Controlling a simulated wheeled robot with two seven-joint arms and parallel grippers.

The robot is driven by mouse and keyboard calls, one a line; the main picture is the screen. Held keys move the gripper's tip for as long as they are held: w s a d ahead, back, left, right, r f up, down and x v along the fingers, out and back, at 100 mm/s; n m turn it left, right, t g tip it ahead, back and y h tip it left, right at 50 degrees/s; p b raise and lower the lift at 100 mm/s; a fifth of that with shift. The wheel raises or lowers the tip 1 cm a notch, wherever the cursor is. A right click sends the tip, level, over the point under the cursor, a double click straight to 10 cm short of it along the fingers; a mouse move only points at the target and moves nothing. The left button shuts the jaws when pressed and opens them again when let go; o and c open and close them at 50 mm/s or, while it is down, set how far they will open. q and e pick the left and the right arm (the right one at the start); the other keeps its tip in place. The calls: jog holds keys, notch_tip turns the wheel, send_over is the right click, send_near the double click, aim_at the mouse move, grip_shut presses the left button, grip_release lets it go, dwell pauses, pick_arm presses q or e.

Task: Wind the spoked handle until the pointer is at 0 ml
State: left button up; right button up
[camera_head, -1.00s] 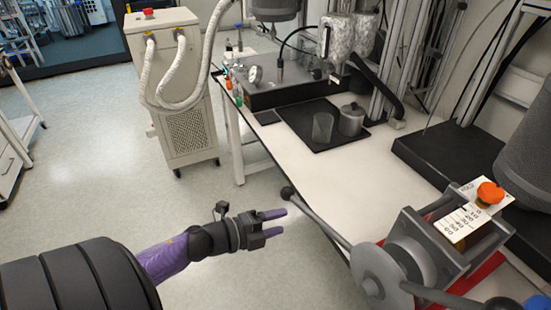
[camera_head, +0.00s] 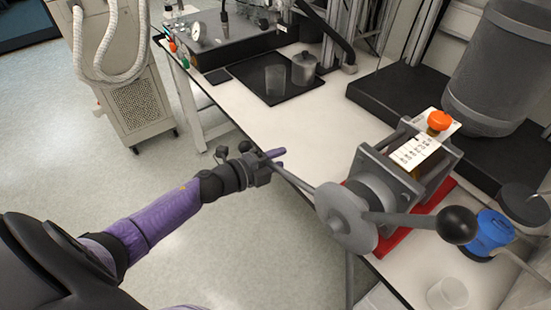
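The spoked handle (camera_head: 346,216) is a grey hub with long spokes on the front of a metal screw press (camera_head: 385,175). One spoke points left to a dark ball knob, one points right to a large black ball (camera_head: 456,225), and one points down. A white scale plate (camera_head: 415,151) lies on top, beside an orange knob (camera_head: 439,120). The scale's figures and pointer are too small to read. My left gripper (camera_head: 280,158) is at the left spoke, just inboard of its knob (camera_head: 245,147). My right gripper is out of view.
The press stands on a red base (camera_head: 405,232) at the white bench's front edge. A blue-capped fitting (camera_head: 490,232) and a clear beaker (camera_head: 447,294) are to its right. A black tray (camera_head: 270,84) holds two vessels farther back.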

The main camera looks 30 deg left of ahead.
pick_arm(q)
grip_shut()
dwell(1.2)
